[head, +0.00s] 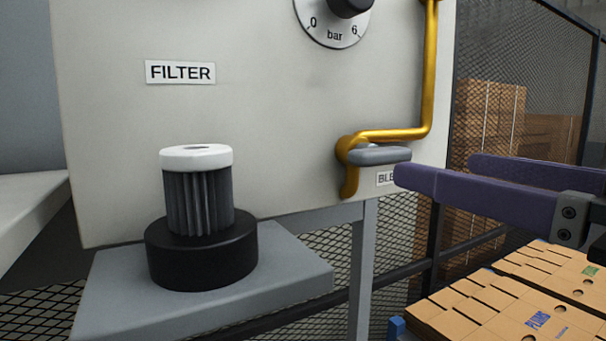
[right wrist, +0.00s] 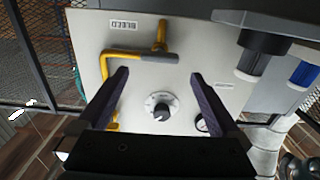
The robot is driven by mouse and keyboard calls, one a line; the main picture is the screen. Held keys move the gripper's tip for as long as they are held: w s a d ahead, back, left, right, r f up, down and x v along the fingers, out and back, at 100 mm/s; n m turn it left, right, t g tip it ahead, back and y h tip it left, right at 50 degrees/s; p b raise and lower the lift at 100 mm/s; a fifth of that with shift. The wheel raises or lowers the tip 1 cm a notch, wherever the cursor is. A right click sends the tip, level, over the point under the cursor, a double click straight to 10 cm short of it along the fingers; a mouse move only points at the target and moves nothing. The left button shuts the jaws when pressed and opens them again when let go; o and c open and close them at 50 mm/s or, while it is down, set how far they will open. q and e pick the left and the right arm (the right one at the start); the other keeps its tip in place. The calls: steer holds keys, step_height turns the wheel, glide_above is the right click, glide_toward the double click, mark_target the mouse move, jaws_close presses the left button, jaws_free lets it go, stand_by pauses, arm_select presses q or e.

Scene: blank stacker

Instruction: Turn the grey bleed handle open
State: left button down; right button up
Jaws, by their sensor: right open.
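The grey bleed handle (head: 380,154) is a short rounded lever on the yellow pipe (head: 430,70), at the lower right of the pale panel (head: 270,110). It lies about level and points right from the valve, above a partly hidden label (head: 385,178). My right gripper (head: 437,168) is open and empty, its purple fingers just right of the handle in the picture and apart from it. My left gripper is out of view.
A ribbed filter (head: 197,200) with a white cap stands in a black base on a grey shelf (head: 290,265) at left. Cartons (head: 540,290) lie at lower right; mesh fencing is behind.

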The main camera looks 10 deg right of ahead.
mark_target(391, 155)
steer(key=shift+f+b+x, duration=0.2)
steer(key=shift+b+x, duration=2)
steer(key=shift+b, duration=0.85)
steer(key=p+x, duration=0.2)
steer(key=x, duration=0.1)
steer(key=shift+w+a+r+p, duration=0.15)
steer(key=shift+w+r+p, duration=0.15)
steer(key=shift+w+p, duration=0.1)
steer(key=shift+w+a+f, duration=0.15)
steer(key=shift+w+a, duration=0.05)
steer(key=shift+w, duration=0.3)
steer(key=shift+c, duration=0.4)
steer(key=c, duration=1.1)
